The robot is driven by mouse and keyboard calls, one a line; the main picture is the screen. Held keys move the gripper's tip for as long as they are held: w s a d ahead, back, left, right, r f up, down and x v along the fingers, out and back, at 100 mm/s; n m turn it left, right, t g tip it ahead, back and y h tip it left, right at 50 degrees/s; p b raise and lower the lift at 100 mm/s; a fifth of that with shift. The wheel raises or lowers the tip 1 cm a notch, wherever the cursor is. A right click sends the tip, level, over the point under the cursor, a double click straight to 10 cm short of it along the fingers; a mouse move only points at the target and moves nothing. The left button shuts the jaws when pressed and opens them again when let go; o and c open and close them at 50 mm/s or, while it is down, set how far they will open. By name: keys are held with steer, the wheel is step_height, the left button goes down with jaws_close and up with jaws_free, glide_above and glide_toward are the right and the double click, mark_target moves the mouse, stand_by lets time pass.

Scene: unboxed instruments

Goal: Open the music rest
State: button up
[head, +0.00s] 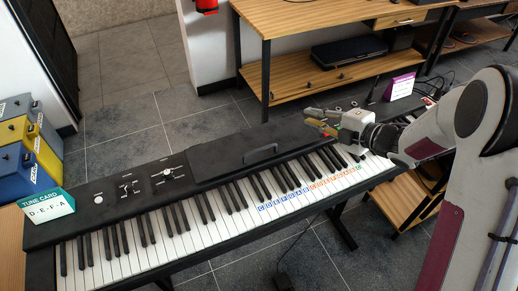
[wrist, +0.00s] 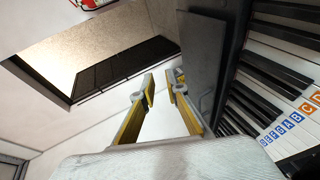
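The music rest (head: 225,160) is a dark panel that looks folded flat on the top of the black keyboard (head: 95,205). In the wrist view a dark grey panel beside the keys, likely the music rest (wrist: 201,50), lies to the right of the fingers. My gripper (head: 316,122) is in the air above the right part of the keyboard, right of the handle and apart from it. In the wrist view my gripper (wrist: 160,88) is open, with nothing between its yellow-sided fingers.
A tune card (head: 48,209) stands at the keyboard's left end, by knobs and sliders (head: 168,173). A purple-and-white card (head: 399,87) stands near the right end. Coloured letter labels (head: 300,193) lie along the keys. A wooden shelf bench (head: 310,75) stands behind.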

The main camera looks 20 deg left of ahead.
mark_target(259, 150)
steer(key=s+a+f+n+g+y, duration=0.1)
steer(key=s+f+g, duration=0.1)
steer(key=s, duration=0.1)
steer(key=s+a+f+n+g+y, duration=0.1)
steer(key=s+a+f+n+g, duration=0.1)
steer(key=s+a+f+n+g+y, duration=0.1)
steer(key=s+f+n, duration=0.1)
steer(key=s, duration=0.1)
steer(key=shift+s+a+f+g+y, duration=0.3)
steer(key=shift+a+f+g+y, duration=0.05)
steer(key=shift+g+y, duration=0.05)
steer(key=shift+s+a+f+n+g, duration=0.1)
steer(key=shift+s+f+n+g, duration=0.1)
steer(key=shift+s+n+g, duration=0.25)
steer(key=shift+a, duration=0.1)
steer(key=shift+s+a+f, duration=0.1)
steer(key=shift+a+f, duration=0.05)
steer(key=shift+a, duration=1.1)
steer(key=shift+w+a+f, duration=0.1)
steer(key=shift+a+f, duration=0.1)
steer(key=shift+a, duration=1.1)
steer(key=shift+s+a+f, duration=0.1)
steer(key=shift+a+f, duration=0.05)
steer(key=shift+a, duration=1.1)
jaws_close()
